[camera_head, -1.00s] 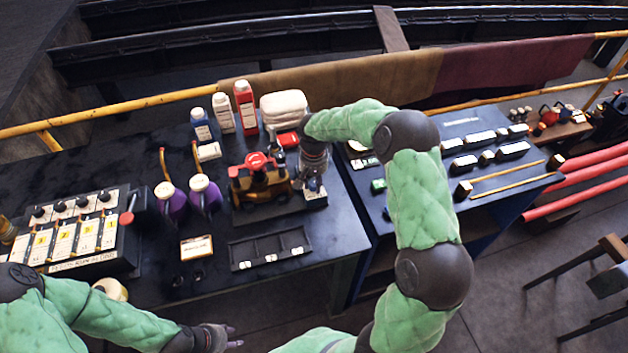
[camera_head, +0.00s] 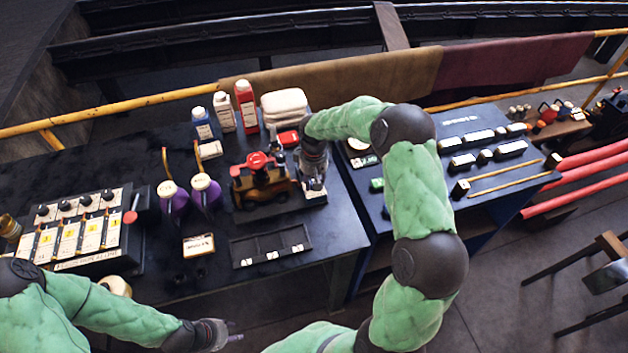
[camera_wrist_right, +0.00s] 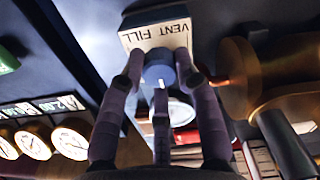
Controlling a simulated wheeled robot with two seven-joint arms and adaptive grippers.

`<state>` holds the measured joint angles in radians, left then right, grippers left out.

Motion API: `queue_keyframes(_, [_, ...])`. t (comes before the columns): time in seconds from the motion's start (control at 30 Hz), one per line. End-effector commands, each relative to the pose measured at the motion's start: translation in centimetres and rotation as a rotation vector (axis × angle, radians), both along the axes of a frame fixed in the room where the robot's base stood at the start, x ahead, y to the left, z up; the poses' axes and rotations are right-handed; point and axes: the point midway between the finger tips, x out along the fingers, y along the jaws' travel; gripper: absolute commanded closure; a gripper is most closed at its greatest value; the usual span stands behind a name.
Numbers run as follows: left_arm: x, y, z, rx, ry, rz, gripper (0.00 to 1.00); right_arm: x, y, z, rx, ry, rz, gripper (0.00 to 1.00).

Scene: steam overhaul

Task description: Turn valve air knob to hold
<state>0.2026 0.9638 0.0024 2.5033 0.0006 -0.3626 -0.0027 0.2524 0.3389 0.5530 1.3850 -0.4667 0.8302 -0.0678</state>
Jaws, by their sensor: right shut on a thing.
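The valve air knob (camera_wrist_right: 159,66) is a round blue knob on a block with a cream label plate (camera_wrist_right: 158,37). The plate reads "VENT FILL", upside down in the right wrist view. My right gripper (camera_wrist_right: 160,72) is shut on the knob, with fingers on both sides and one below. A small white mark shows below the knob; its exact setting cannot be told. In the head view, my right gripper (camera_head: 314,180) reaches down to the block beside the small engine model (camera_head: 262,183) and hides the knob. My left gripper (camera_head: 228,333) is open and empty at the bottom, off the bench front.
Purple oil cans (camera_head: 173,199), bottles (camera_head: 245,105) and folded white cloths (camera_head: 285,105) stand on the bench. A dark divided tray (camera_head: 270,246) lies in front of the engine. Brass cylindrical parts (camera_wrist_right: 265,78) are close right of the knob. Gauges (camera_wrist_right: 70,142) show at left.

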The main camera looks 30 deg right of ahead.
Motion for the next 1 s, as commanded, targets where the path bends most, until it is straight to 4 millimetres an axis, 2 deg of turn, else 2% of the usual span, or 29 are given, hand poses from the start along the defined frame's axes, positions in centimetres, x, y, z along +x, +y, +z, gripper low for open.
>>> queue_keyframes(0.37, [0.0,0.0,0.0,0.0,0.0,0.0,0.6,0.0,0.0,0.0,0.0,0.0,0.004,1.0])
queue_keyframes(0.4, [0.0,0.0,0.0,0.0,0.0,0.0,0.6,0.0,0.0,0.0,0.0,0.0,0.004,0.64])
queue_keyframes(0.47, [0.0,0.0,0.0,0.0,0.0,0.0,0.6,0.0,0.0,0.0,0.0,0.0,0.004,0.47])
queue_keyframes(0.5, [0.0,0.0,0.0,0.0,0.0,0.0,0.6,0.0,0.0,0.0,0.0,0.0,0.004,0.44])
queue_keyframes(0.83, [0.0,0.0,0.0,0.0,0.0,0.0,0.6,0.0,0.0,0.1,0.0,0.0,0.003,0.44])
queue_keyframes(1.0, [0.0,0.0,0.0,0.0,0.0,0.0,0.6,0.1,0.0,1.7,0.0,-0.004,0.003,0.44])
